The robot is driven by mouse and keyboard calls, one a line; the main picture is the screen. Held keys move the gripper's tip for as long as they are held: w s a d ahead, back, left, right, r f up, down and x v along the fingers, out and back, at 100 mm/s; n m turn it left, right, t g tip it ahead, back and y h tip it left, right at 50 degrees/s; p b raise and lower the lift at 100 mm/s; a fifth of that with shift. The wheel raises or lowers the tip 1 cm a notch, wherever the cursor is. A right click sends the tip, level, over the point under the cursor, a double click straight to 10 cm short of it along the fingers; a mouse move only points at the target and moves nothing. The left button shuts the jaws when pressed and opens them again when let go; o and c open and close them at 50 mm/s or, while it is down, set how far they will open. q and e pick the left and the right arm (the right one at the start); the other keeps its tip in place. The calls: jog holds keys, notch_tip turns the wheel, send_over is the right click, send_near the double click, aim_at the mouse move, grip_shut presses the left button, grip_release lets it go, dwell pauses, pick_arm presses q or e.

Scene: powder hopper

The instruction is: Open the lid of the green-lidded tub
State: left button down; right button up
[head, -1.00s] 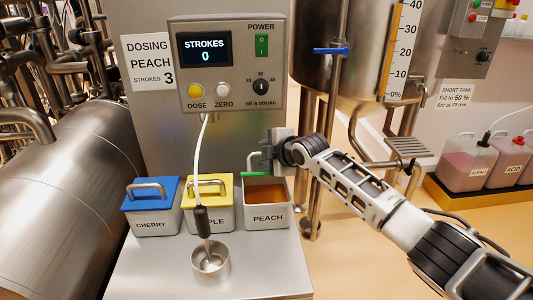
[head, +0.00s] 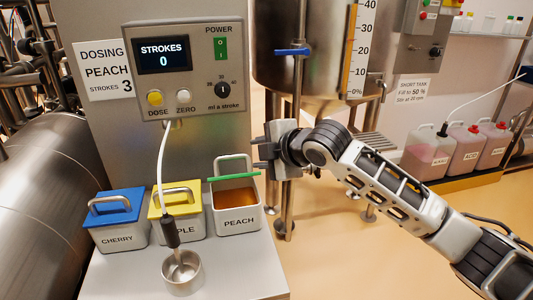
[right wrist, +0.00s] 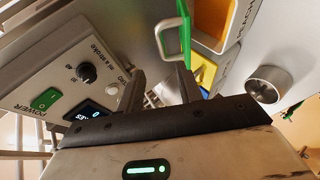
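The green lid (head: 234,177) of the peach tub (head: 238,222) is swung up, seen nearly edge-on at the back of the tub's mouth, with its pale handle (head: 234,157) showing. Orange-brown powder (head: 237,197) shows inside the tub. My right gripper (head: 259,153) is just right of the handle, apart from it, with its fingers pointing left, open and empty. In the right wrist view the fingers (right wrist: 162,84) are spread, and the green lid (right wrist: 184,30) and its handle are beyond them. My left gripper is not in view.
The blue-lidded cherry tub (head: 117,234) and a yellow-lidded tub (head: 190,224) stand to the left, both closed. A metal cup (head: 182,272) stands in front under the dosing nozzle. The dosing box (head: 190,70) is above; a steel tank (head: 305,50) is behind my right arm.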

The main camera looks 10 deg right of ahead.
jog(key=shift+v, duration=1.1)
